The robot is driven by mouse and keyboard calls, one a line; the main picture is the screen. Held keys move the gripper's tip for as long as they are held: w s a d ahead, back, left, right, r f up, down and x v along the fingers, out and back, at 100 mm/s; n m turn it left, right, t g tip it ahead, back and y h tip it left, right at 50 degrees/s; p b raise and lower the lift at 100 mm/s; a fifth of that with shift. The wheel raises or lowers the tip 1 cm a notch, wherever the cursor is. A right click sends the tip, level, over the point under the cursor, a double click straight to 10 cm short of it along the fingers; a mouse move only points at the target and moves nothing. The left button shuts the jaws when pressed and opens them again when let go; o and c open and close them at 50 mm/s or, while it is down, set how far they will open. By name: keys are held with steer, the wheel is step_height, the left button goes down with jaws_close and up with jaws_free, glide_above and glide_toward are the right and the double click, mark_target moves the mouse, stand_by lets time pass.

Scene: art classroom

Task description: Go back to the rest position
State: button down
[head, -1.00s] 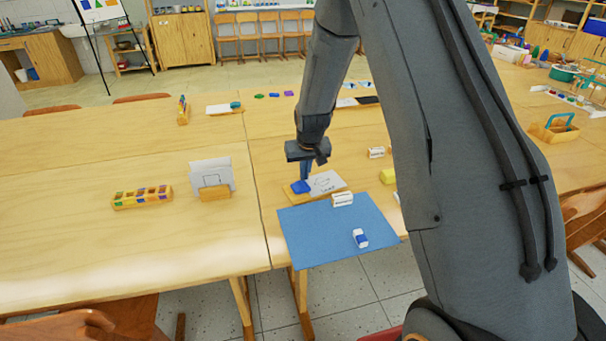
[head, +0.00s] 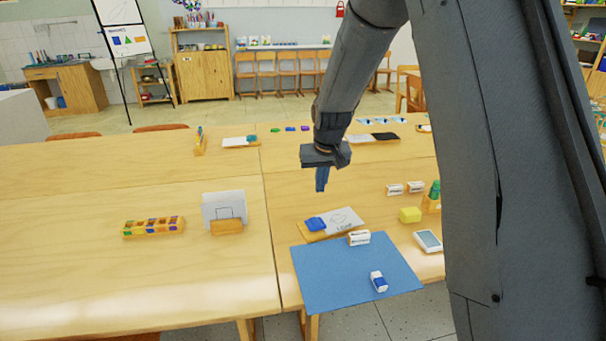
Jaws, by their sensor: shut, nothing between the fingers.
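My gripper (head: 321,184) hangs from my arm above the right-hand table, fingers pointing down. It is shut and empty, clear of everything below it. Beneath and in front of it, a small wooden board (head: 309,237) carries a blue block (head: 316,223) and a white paper with a drawing (head: 342,220). The gripper touches neither.
A blue mat (head: 340,284) with a blue-and-white eraser (head: 378,281) lies at the front edge. The left table (head: 80,270) is mostly bare.

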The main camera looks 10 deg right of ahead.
steer(key=s+a+r+g, duration=0.1)
steer(key=s+g, duration=0.2)
steer(key=s, duration=2.9)
steer(key=shift+s+g, duration=0.2)
steer(key=shift+g, duration=0.1)
steer(key=shift+r, duration=0.1)
